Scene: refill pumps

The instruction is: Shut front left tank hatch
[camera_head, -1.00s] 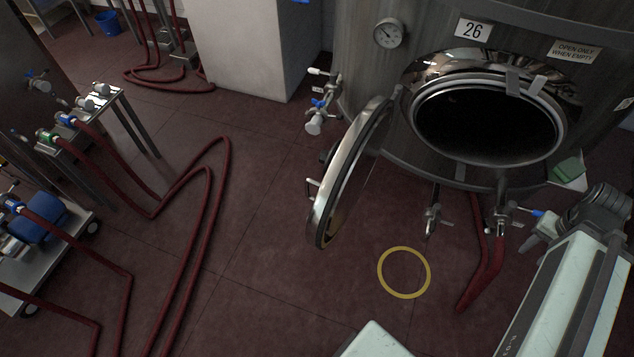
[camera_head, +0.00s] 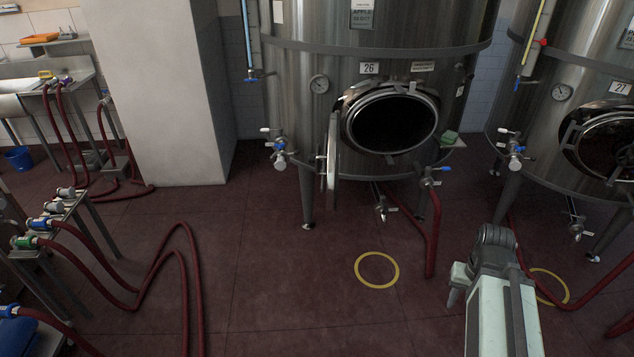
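The left tank (camera_head: 290,90), marked 26, is a large steel cylinder on legs. Its round front opening (camera_head: 392,122) is dark inside. The hatch door (camera_head: 332,155) stands swung out at the opening's left side, seen nearly edge-on, so the hatch is open. A small handle shows on the door's left face. My arm reaches up from the lower right, in front of and to the right of the tank. My gripper (camera_head: 456,286) is only partly seen beside the arm's grey end joint, apart from the door. Its fingertips are not clear.
A second tank (camera_head: 545,110), marked 27, stands at the right. Red hoses (camera_head: 182,265) lie across the left floor, and another hose (camera_head: 432,235) hangs below tank 26. Valves (camera_head: 279,150) stick out left of the door. The floor around the yellow ring (camera_head: 377,270) is clear.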

